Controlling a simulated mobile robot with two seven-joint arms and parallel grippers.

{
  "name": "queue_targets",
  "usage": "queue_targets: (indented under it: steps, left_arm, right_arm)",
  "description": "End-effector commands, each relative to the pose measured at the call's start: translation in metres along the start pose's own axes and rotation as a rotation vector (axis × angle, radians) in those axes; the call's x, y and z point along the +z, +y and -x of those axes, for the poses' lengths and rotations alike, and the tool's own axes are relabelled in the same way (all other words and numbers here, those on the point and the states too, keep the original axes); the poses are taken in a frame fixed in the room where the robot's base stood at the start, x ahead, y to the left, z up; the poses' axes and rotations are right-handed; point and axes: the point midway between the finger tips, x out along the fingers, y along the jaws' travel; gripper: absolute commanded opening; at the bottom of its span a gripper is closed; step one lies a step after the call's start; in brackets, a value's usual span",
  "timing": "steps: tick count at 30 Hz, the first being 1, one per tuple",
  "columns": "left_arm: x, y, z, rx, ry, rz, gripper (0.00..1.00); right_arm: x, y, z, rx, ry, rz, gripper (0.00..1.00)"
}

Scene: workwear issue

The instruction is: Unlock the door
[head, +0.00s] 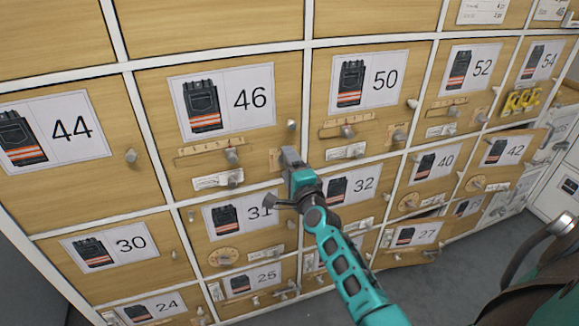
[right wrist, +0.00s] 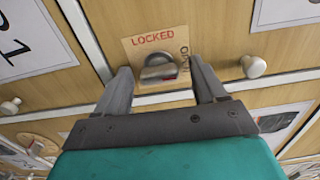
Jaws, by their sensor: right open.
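A wooden locker door carries a tan plate marked LOCKED (right wrist: 150,42) in the right wrist view. A rounded grey metal turn-piece (right wrist: 160,70) sits at the plate's lower middle, with a small red mark beside it. My right gripper (right wrist: 161,82) is open, one finger on each side of the turn-piece, with visible gaps. It cannot be told how near the fingertips are to the door. My left gripper is out of view.
A round pale knob (right wrist: 254,66) stands on the door, right of the plate. Numbered lockers with knobs and latches fill the wall, such as 46 (head: 225,97) and 50 (head: 368,80). Door 42 (head: 505,150) appears slightly ajar.

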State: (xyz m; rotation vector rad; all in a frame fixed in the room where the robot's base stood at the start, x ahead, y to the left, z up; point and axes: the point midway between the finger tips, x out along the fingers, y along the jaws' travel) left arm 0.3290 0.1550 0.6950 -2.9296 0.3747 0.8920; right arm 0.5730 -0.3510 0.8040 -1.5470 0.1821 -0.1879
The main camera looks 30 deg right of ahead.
Motion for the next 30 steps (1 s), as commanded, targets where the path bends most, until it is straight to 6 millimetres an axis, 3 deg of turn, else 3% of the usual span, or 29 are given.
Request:
queue_targets:
  steps: [8,21,30]
  left_arm:
    - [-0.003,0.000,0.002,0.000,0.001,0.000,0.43]
    - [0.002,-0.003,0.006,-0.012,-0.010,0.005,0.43]
    - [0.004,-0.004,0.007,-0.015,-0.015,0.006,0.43]
  right_arm:
    - [0.000,0.001,0.012,0.004,0.000,0.001,0.70]
    - [0.000,0.001,0.095,0.003,0.000,0.001,0.70]
    - [0.000,0.000,0.126,0.000,0.000,0.001,0.70]
